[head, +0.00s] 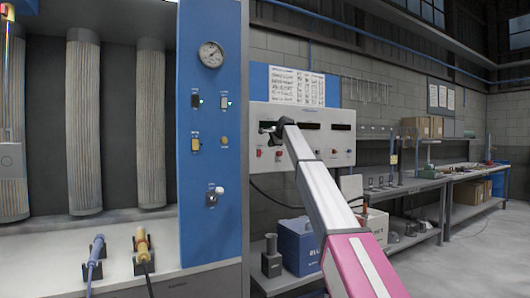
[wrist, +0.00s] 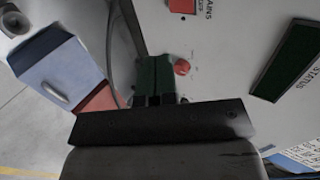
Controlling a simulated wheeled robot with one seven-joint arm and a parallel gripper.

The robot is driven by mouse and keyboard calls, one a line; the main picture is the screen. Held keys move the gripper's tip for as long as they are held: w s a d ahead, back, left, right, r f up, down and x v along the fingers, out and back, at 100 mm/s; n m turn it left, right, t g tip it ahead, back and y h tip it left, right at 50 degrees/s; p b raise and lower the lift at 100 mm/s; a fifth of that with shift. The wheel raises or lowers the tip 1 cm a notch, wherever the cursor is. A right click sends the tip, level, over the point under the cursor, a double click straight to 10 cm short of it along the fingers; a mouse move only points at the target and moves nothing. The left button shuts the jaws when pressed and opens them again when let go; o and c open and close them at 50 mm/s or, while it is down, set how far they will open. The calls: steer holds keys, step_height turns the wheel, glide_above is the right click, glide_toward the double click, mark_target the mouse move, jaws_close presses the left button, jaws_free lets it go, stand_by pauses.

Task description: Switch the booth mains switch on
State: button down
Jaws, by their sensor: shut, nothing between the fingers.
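My gripper (head: 273,128) is at the white control panel (head: 338,150) on the back wall, at its left end. In the wrist view my gripper (wrist: 156,62) has its two dark fingers together, with nothing between them. A round red button (wrist: 182,67) on the panel shows just right of the fingertips; I cannot tell whether they touch. A red square part (wrist: 182,5) with a partly cut label is farther up. The blue booth panel (head: 212,165) carries several small switches and a lever-like control (head: 214,195).
A gauge (head: 211,54) tops the blue panel. Two handled tools (head: 96,252) (head: 142,245) stand on the booth ledge. A blue box (head: 298,246) stands below the control panel. A workbench (head: 440,178) runs along the wall; the floor at right is open.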

mark_target(259, 153)
steer(key=x, duration=0.8)
steer(key=r+x, duration=0.1)
steer(key=x, duration=0.3)
steer(key=shift+w+a, duration=0.3)
steer(key=shift+w, duration=0.2)
steer(key=shift+w+a+f, duration=0.15)
steer(key=shift+w+a, duration=0.15)
steer(key=shift+w, duration=0.1)
steer(key=shift+w, duration=0.1)
steer(key=shift+w+a+f, duration=0.1)
steer(key=shift+w+r, duration=0.1)
steer(key=shift+r, duration=0.9)
steer(key=shift+a, duration=0.1)
